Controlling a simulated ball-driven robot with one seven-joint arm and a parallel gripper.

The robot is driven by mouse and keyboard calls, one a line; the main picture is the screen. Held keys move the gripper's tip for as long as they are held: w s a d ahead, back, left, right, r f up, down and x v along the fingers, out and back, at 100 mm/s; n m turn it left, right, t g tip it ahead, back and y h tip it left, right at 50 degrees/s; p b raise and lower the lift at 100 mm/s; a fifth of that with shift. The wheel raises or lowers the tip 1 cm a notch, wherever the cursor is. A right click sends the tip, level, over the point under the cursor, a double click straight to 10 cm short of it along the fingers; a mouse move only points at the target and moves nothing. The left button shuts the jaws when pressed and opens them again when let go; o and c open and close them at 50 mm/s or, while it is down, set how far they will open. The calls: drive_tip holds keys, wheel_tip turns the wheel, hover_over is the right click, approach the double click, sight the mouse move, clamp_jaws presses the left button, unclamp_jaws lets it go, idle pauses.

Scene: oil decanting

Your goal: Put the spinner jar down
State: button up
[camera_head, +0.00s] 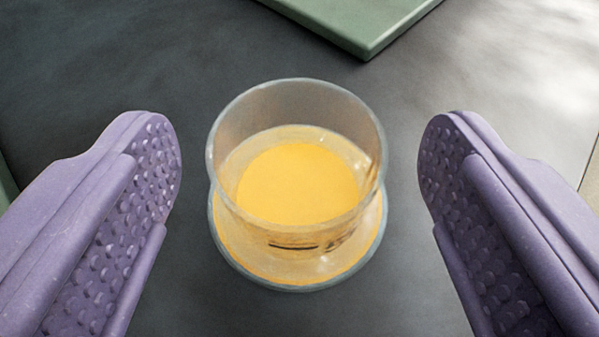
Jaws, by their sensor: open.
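The spinner jar (297,255) is a clear glass vessel with yellow-orange liquid inside. It stands upright on the dark grey surface (110,75), in the middle of the view. My gripper (299,180) is open, with one purple, bumpy-padded finger on each side of the jar. A clear gap shows between each finger and the glass, so neither finger touches it. The jar's top is open, and its rim shows whole.
A pale green flat slab or tray (360,22) lies at the top of the view, behind the jar and apart from it. A sliver of green shows at the left edge. The surface's right edge shows at far right. The surface around the jar is clear.

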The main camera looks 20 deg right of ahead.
drive_tip(key=p+v, duration=0.3)
drive_tip(key=v, duration=0.9)
drive_tip(key=w+a+r+n+t, duration=0.1)
drive_tip(key=w+a+r, duration=0.1)
drive_tip(key=w+r, duration=0.45)
drive_tip(key=w+a+r+n, duration=0.1)
drive_tip(key=w+a+r, duration=0.15)
drive_tip(key=r, duration=0.75)
drive_tip(key=w+a+r+n+t, duration=0.1)
drive_tip(key=w+a+r, duration=0.1)
drive_tip(key=w+r, duration=0.5)
drive_tip(key=s+a+r+y, duration=0.1)
drive_tip(key=a+r, duration=0.4)
drive_tip(key=r, duration=0.4)
drive_tip(key=s+a+r+y, duration=0.1)
drive_tip(key=s+a+r, duration=0.1)
drive_tip(key=a+r, duration=0.5)
drive_tip(key=s+a+r+y, duration=0.1)
drive_tip(key=s+a+r, duration=0.1)
drive_tip(key=r, duration=0.3)
drive_tip(key=s+a+r+n+y, duration=0.1)
drive_tip(key=s+a+r, duration=0.2)
drive_tip(key=r, duration=0.3)
drive_tip(key=s+a+r+t+y, duration=0.1)
drive_tip(key=s+a+r, duration=0.2)
drive_tip(key=s+r, duration=0.2)
drive_tip(key=shift+r+n, duration=0.2)
drive_tip(key=shift+n, duration=0.2)
drive_tip(key=shift+f, duration=0.1)
